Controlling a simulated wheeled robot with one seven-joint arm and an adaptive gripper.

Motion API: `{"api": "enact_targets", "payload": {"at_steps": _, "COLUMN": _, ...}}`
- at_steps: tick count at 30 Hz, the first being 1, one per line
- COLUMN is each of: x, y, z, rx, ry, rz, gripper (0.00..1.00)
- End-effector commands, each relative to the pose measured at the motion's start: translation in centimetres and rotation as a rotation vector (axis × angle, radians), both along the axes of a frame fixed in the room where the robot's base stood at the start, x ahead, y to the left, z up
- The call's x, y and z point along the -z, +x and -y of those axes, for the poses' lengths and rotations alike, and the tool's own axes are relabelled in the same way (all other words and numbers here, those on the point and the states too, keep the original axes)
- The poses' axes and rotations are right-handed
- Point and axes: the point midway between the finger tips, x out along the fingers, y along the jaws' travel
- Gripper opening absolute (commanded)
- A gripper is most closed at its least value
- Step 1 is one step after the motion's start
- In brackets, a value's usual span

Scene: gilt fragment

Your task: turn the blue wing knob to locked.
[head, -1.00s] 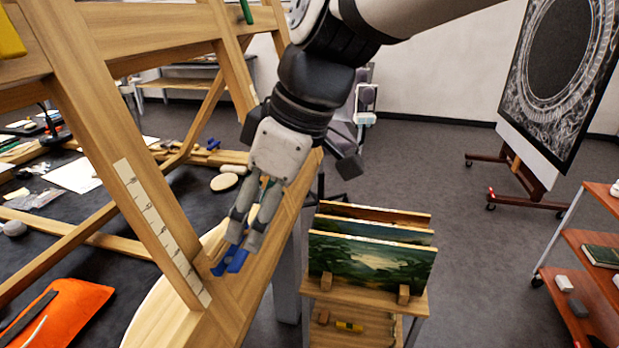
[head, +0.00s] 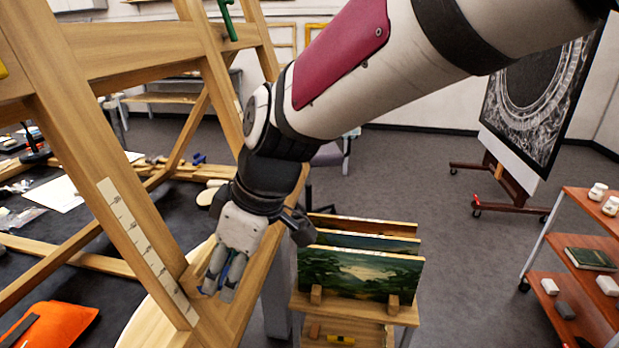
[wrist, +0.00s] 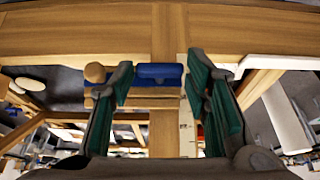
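The blue wing knob (wrist: 160,74) shows in the wrist view as a short, rounded blue bar, nearly level, in front of a wooden upright. My gripper (wrist: 160,92) has its green-padded fingers apart, one on each side of the knob. Whether either pad touches it I cannot tell. In the head view my gripper (head: 219,290) points down at the lower part of the wooden easel frame (head: 130,195). Only bits of the blue knob (head: 208,287) show there, around the fingers; the rest is hidden. No lock marking can be read.
A rack of painted panels (head: 358,272) stands close to the right of my gripper. A red-brown shelf cart (head: 590,265) is at far right. Grey floor between is open.

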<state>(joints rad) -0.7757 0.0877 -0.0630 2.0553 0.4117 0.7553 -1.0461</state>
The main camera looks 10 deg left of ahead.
Motion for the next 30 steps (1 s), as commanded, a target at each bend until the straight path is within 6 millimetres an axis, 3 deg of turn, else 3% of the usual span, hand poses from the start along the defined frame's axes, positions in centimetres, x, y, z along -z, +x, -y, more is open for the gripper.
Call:
{"api": "enact_targets", "payload": {"at_steps": 1, "x": 0.0, "y": 0.0, "z": 0.0, "rx": 0.0, "ry": 0.0, "rz": 0.0, "gripper": 0.24}}
{"api": "enact_targets", "payload": {"at_steps": 3, "x": 0.0, "y": 0.0, "z": 0.0, "rx": 0.0, "ry": 0.0, "rz": 0.0, "gripper": 0.1}}
{"api": "enact_targets", "payload": {"at_steps": 17, "x": 0.1, "y": 0.4, "z": 0.0, "rx": 0.025, "ry": 0.007, "rz": -0.08, "gripper": 0.1}}
{"api": "enact_targets", "payload": {"at_steps": 30, "x": 0.4, "y": 1.2, "z": 0.2, "rx": 0.129, "ry": 0.034, "rz": -0.434, "gripper": 0.1}}
